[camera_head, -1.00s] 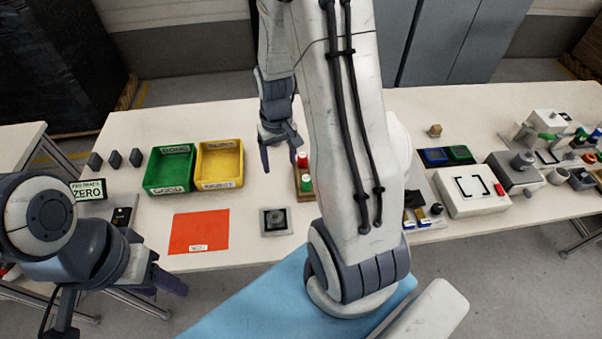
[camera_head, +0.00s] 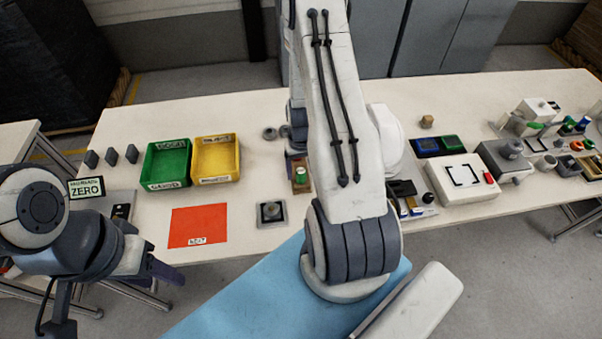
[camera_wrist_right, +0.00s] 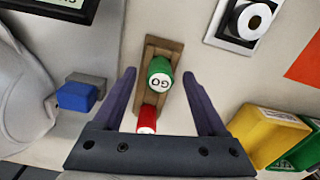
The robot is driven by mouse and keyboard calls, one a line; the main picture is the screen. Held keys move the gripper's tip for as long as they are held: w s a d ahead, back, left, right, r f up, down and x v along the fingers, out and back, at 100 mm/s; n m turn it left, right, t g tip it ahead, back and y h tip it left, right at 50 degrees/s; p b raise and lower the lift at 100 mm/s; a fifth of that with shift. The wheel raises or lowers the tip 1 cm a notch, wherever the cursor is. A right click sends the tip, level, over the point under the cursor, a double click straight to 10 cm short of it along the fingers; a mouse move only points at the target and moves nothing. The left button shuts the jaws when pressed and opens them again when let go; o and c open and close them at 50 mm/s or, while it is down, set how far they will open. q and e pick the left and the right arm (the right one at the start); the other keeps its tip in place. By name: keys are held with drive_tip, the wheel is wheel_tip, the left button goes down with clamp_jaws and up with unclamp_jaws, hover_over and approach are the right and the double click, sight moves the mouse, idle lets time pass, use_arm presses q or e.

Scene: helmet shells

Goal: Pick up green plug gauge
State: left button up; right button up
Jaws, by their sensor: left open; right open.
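The green plug gauge (camera_wrist_right: 160,73), marked GO on its end, sits in a wooden stand (camera_wrist_right: 172,47) in the right wrist view. A red plug gauge (camera_wrist_right: 147,118) is in the same stand, closer to the gripper's palm. My right gripper (camera_wrist_right: 160,77) is open, with one finger on each side of the green gauge and a gap to both. My left gripper (camera_head: 165,272) is open and empty beyond the table's front edge.
A green bin (camera_head: 166,164) and a yellow bin (camera_head: 215,158) stand left of the stand. A red-orange sheet (camera_head: 198,226) and a dark square fixture (camera_head: 271,213) lie nearer the front. A blue block (camera_wrist_right: 77,96) is left of the gripper in the wrist view.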

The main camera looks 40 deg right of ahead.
drive_tip(key=shift+f, duration=1.25)
clamp_jaws()
drive_tip(key=shift+r, duration=0.1)
